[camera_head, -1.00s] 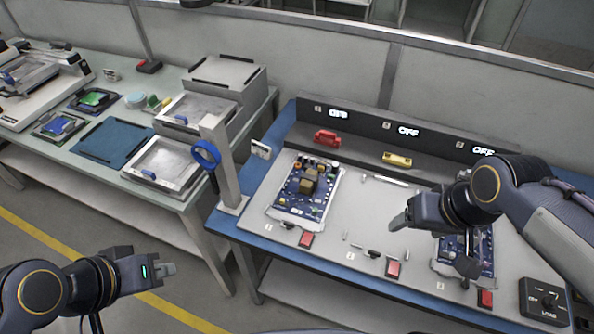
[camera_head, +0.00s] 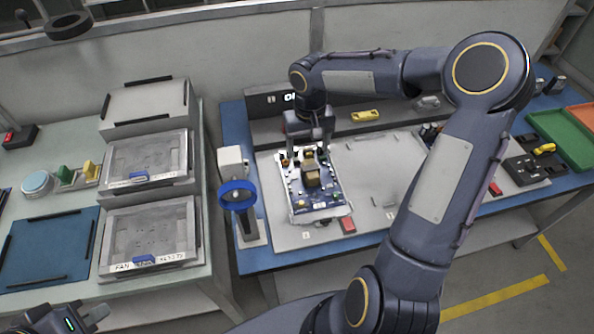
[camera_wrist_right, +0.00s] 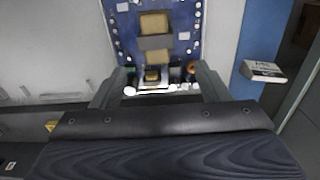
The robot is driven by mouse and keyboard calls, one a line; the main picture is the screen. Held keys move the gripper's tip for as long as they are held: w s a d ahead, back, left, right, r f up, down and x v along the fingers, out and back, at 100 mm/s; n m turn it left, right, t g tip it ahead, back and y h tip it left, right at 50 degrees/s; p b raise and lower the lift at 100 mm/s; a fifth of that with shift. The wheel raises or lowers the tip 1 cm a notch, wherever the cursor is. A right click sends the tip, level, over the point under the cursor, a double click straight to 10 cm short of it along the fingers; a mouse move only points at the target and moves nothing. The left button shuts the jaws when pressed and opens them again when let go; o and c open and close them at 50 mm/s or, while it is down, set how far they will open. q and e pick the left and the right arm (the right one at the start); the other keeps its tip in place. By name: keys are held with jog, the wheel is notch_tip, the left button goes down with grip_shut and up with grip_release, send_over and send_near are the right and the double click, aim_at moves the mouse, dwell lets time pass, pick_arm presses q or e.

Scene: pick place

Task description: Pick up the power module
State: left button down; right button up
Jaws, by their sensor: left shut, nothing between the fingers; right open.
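A blue circuit board with brown block components, apparently the power module (camera_head: 318,203), lies on the grey work plate of the blue bench. My right gripper (camera_head: 309,155) is open at its far edge, fingers pointing down. In the right wrist view, the board (camera_wrist_right: 185,20) reaches up from between the right gripper's (camera_wrist_right: 158,82) two fingers, which stand on either side of its near end. Contact is not clear. My left gripper (camera_head: 90,316) is shut and empty at the lower left, away from the bench, partly cut off by the frame.
A post with a blue ring (camera_head: 238,193) stands left of the board. A yellow part (camera_head: 365,115) lies on the back ledge. A red button (camera_head: 348,225) is in front. My right arm hides much of the bench's right side. A white label block (camera_wrist_right: 263,71) is beside the plate.

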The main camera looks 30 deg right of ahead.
aim_at(309, 162)
jog(key=f, duration=0.7)
jog(key=shift+s+d+f+p, duration=0.1)
jog(key=shift+d+f+p, duration=0.1)
jog(key=shift+p, duration=0.1)
jog(key=shift+r, duration=0.1)
jog(key=shift+c, duration=0.3)
grip_shut()
